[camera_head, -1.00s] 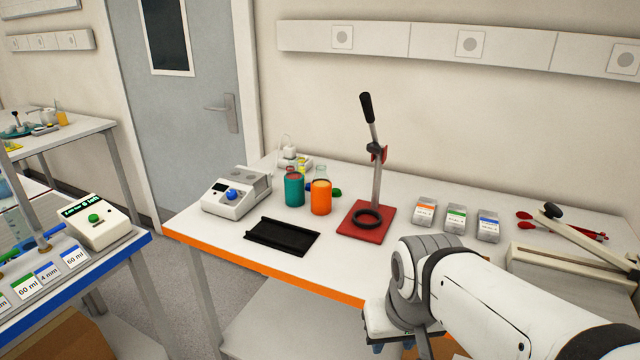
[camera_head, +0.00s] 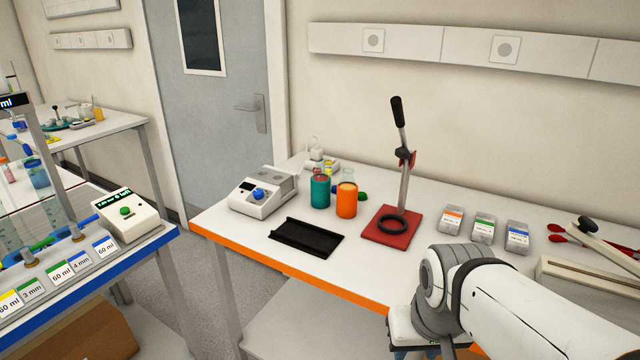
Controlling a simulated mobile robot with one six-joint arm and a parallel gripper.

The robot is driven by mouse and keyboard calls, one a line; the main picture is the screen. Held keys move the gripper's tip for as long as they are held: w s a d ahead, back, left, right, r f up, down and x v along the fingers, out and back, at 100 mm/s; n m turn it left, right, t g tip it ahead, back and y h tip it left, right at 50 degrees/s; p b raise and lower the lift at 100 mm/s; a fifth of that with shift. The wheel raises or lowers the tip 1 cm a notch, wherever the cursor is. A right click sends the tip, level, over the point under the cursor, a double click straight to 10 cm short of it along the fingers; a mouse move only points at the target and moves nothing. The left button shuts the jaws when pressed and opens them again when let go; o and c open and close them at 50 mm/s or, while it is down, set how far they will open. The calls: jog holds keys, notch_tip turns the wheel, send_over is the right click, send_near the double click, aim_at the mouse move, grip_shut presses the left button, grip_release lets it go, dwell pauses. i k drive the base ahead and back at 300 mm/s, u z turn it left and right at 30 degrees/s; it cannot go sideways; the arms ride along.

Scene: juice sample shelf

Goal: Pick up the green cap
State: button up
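I cannot make out a green cap for certain. A small green object (camera_head: 362,194) shows partly behind the orange-filled bottle (camera_head: 346,201) on the orange-edged table; it is too small and too hidden to identify. A small box with a green-striped label (camera_head: 483,228) stands at the right of that table, between an orange-labelled box (camera_head: 451,220) and a blue-labelled box (camera_head: 517,237). My gripper (camera_head: 424,353) is at the bottom edge, in front of the table and well apart from these things. Its fingers are mostly cut off, so its opening is not shown.
A red-based lever press (camera_head: 376,237), a black tray (camera_head: 306,253), a teal bottle (camera_head: 319,191) and a device with a blue knob (camera_head: 262,206) stand on the table (camera_head: 408,273). A blue-edged bench (camera_head: 140,251) is at the left, with floor between them.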

aim_at(362, 196)
jog(key=u, duration=2.35)
jog(key=i, duration=1.65)
jog(key=z, duration=3.25)
jog(key=i, duration=0.25)
jog(key=z, duration=0.05)
